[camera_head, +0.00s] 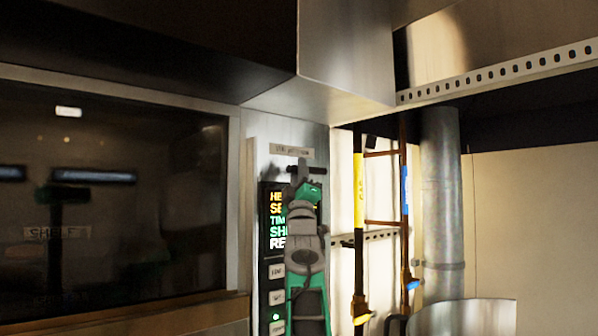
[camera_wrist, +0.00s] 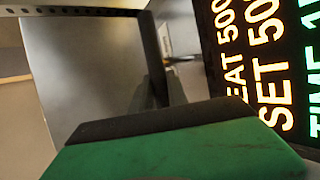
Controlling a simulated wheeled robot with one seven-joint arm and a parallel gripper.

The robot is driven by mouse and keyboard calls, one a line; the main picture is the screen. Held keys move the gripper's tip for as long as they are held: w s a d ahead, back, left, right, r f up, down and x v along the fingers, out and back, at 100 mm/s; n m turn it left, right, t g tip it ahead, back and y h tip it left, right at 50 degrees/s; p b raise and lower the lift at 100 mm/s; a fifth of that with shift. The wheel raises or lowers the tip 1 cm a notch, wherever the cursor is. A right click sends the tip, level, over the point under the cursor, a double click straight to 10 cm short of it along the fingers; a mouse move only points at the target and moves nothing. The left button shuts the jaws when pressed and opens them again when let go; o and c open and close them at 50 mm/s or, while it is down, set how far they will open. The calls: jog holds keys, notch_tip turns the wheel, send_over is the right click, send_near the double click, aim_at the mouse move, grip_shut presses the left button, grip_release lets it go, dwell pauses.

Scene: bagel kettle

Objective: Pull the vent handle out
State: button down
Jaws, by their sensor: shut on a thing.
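The vent handle (camera_head: 318,174) is a dark bar on the metal panel beside the oven, just under a small label. My green and grey gripper (camera_head: 303,177) reaches up to it from below and is shut on it. My arm and gripper cover part of the handle and the panel behind. In the wrist view, a green finger with a dark pad (camera_wrist: 160,122) fills the bottom, and the dark handle bar (camera_wrist: 152,58) stands beyond it. The grip contact itself is largely hidden there.
The lit control display (camera_head: 273,215) is close behind my arm, with buttons below it. A dark oven window (camera_head: 110,200) is at left. Yellow and copper pipes (camera_head: 359,190) and a grey duct (camera_head: 441,190) stand at right. A metal hood (camera_head: 345,50) hangs above.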

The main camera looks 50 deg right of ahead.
dwell(0.8)
jog(key=shift+s+f+b, duration=0.15)
jog(key=shift+s+b, duration=0.05)
jog(key=shift+b, duration=0.15)
jog(key=s+b, duration=0.5)
jog(key=s, duration=0.1)
jog(key=shift+s+a, duration=0.3)
jog(key=shift+a, duration=0.05)
jog(key=c, duration=1.7)
grip_release()
jog(key=shift+s, duration=0.1)
jog(key=shift+o, duration=0.7)
jog(key=shift+s+r, duration=0.15)
jog(key=shift+r, duration=0.05)
jog(key=shift+a+f, duration=0.1)
